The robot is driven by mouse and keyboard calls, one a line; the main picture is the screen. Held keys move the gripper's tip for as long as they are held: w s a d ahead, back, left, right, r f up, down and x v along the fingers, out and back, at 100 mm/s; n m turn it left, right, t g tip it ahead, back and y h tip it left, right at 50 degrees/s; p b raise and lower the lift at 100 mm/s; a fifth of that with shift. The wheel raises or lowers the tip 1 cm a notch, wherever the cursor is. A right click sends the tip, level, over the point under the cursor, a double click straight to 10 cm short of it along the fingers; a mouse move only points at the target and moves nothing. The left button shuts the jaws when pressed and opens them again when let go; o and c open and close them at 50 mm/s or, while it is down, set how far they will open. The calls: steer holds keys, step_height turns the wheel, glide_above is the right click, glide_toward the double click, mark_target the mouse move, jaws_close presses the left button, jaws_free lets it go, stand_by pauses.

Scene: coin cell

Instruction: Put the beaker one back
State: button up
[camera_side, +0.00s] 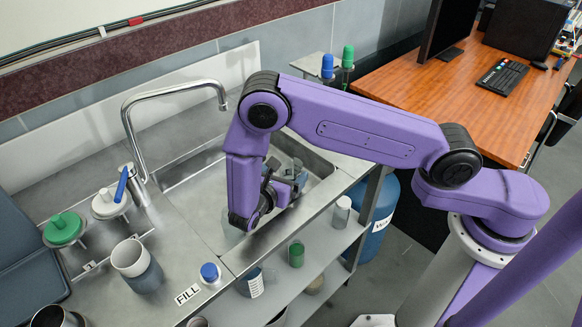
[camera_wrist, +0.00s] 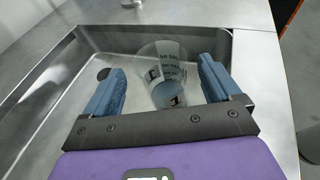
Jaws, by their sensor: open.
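Beaker one (camera_wrist: 163,78) is a clear beaker with dark print and a "1" on its side. In the wrist view it stands in the metal sink (camera_wrist: 50,110), near the sink's far wall. My gripper (camera_wrist: 161,68) is open, with one blue finger on each side of the beaker in that view. I cannot tell how deep the beaker sits between the fingers, and no contact shows. In the side view my gripper (camera_side: 287,186) is low over the sink, and my arm hides much of that area. I cannot make out the beaker clearly there.
A curved faucet (camera_side: 128,120) stands at the sink's left. A lower shelf (camera_side: 320,245) holds several containers, including a green jar (camera_side: 296,254).

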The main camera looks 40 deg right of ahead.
steer(key=s+a+r+m+g+y, duration=0.2)
steer(key=s+a+r+m, duration=0.15)
steer(key=r, duration=0.35)
steer(key=s+d+r+m+g+y, duration=0.1)
steer(key=s+d+r+m+y, duration=0.1)
steer(key=s, duration=0.6)
steer(key=s+d+r+m+g+y, duration=0.1)
steer(key=s+d+r+m+y, duration=0.1)
steer(key=s+d+r+y, duration=0.3)
steer(key=s+d+r+m+g+y, duration=0.1)
steer(key=s+d+r+m+y, duration=0.1)
steer(key=s, duration=0.9)
step_height(320, 180, up, 3)
steer(key=d+y, duration=0.1)
steer(key=y, duration=0.1)
steer(key=shift+d+g+y, duration=0.25)
steer(key=shift+g+y, duration=0.05)
steer(key=shift+y, duration=0.1)
steer(key=shift+w+m, duration=0.1)
steer(key=shift+m, duration=0.15)
